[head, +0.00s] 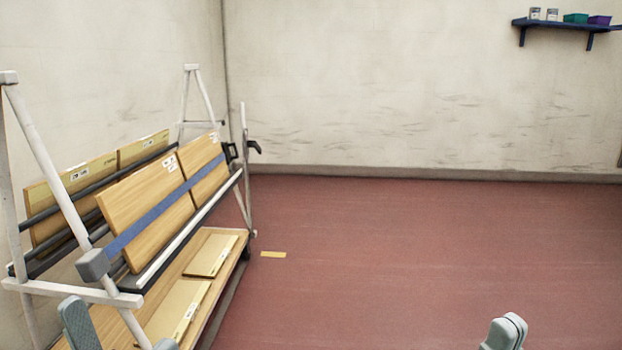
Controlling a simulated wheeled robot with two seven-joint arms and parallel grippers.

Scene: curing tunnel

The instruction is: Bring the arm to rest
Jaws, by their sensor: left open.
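My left gripper (121,332) is at the bottom left edge, with its two grey fingertips spread apart and nothing seen between them. It shows in front of the lower part of the rack. My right gripper (505,332) is at the bottom edge, right of centre, over the red floor. Its two grey fingertips lie against each other, with nothing seen between them. The rest of both arms is out of view.
A white-framed rack (45,160) at left holds leaning wooden panels (145,208), with a blue strap (130,232) across them. Flat boards (212,255) lie on its lower shelf. A blue wall shelf (565,24) hangs far right. The red floor is otherwise clear.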

